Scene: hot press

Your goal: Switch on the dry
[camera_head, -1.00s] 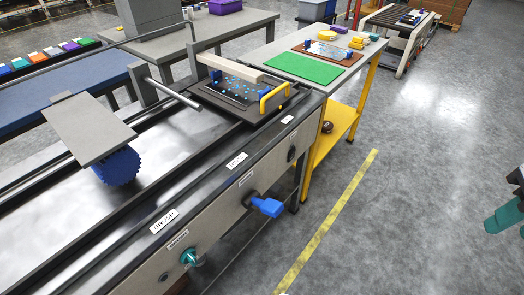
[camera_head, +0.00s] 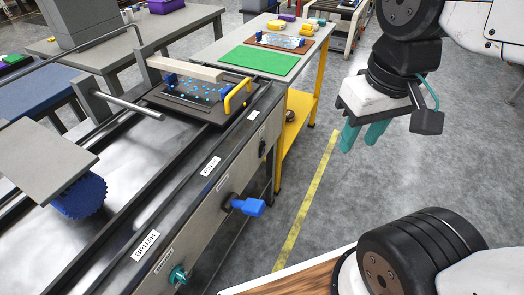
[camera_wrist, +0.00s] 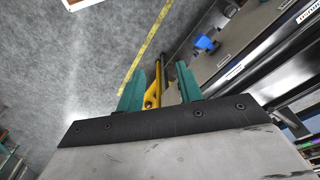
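The long machine's side panel (camera_head: 190,235) carries several controls. A teal knob (camera_head: 178,274) sits low, near the label "BRUSH" (camera_head: 146,246). A blue lever handle (camera_head: 248,206) sticks out farther along and also shows in the wrist view (camera_wrist: 206,43). A small black switch (camera_head: 262,148) is beyond it. Another label (camera_head: 210,166) on the top edge is too blurred to read surely, so I cannot tell which control is the dry. My gripper (camera_head: 362,138) is open and empty, its teal fingers apart over the floor, right of the panel and not touching it.
A plate with a yellow handle (camera_head: 238,97) rests on the machine's rails. A yellow-legged table with a green mat (camera_head: 262,61) stands beyond. A blue brush roller (camera_head: 80,196) hangs at left. The grey floor around the yellow line (camera_head: 308,195) is clear.

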